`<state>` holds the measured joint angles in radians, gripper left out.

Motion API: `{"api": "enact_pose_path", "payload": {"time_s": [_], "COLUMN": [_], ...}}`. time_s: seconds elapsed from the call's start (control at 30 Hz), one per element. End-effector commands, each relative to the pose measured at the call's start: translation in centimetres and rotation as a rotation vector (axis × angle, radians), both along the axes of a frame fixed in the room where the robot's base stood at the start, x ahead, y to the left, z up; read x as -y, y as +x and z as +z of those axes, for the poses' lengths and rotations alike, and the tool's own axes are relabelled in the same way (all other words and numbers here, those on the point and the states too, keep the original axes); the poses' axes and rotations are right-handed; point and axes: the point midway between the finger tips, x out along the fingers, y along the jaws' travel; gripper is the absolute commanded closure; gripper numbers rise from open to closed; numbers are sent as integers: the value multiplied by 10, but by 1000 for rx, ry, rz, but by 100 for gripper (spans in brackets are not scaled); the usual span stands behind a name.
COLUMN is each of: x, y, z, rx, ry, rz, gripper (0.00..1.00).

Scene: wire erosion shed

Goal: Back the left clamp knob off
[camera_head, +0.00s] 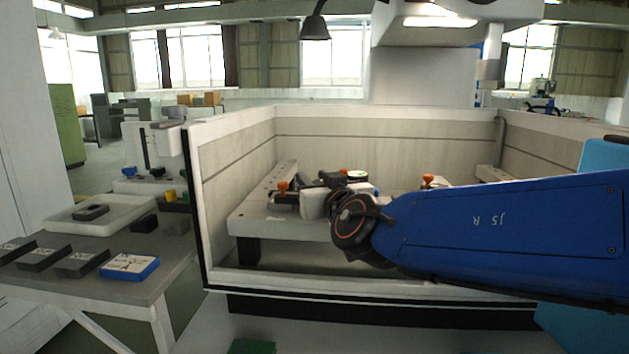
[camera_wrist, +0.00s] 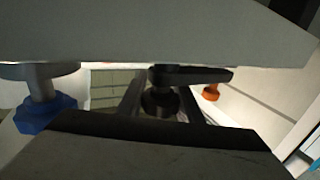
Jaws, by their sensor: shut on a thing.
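My gripper (camera_head: 300,201) reaches in from the right, low over the fixture bench in the open tank. In the wrist view its jaws (camera_wrist: 165,94) are a pale grey band above and a dark band below. A black knob with a side bar (camera_wrist: 190,75) shows between them, and the jaws are shut on it. It appears to be the left clamp knob, but its lower part is hidden by the lower jaw. In the head view my gripper and wrist cover most of it.
An orange knob (camera_head: 283,187) stands at the bench's left and another (camera_head: 428,180) farther right. A blue knob (camera_wrist: 45,113) is at left in the wrist view. Tank walls (camera_head: 236,150) surround the bench (camera_head: 250,222). A side table (camera_head: 185,265) holds blocks and a tray (camera_head: 65,221).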

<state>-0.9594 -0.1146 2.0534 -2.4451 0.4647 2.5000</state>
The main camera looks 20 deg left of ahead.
Motion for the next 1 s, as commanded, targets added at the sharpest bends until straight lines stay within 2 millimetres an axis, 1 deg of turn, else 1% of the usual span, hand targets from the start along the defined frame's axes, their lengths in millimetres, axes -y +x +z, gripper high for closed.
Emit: {"api": "enact_pose_path", "payload": {"time_s": [0.17,0.2,0.23,0.27,0.57,0.67,0.77,1.0], "x": [0,0,0,0,0,3,10,35], "y": [0,0,0,0,-1,-4,-12,-44], "z": [0,0,0,0,0,0,1,1], "rx": [1,0,0,0,1,-1,1,0], "ry": [-1,0,0,0,1,1,2,3], "rz": [0,0,0,0,0,0,0,0], "gripper": [90,60,53,49,49,49,49,49]}}
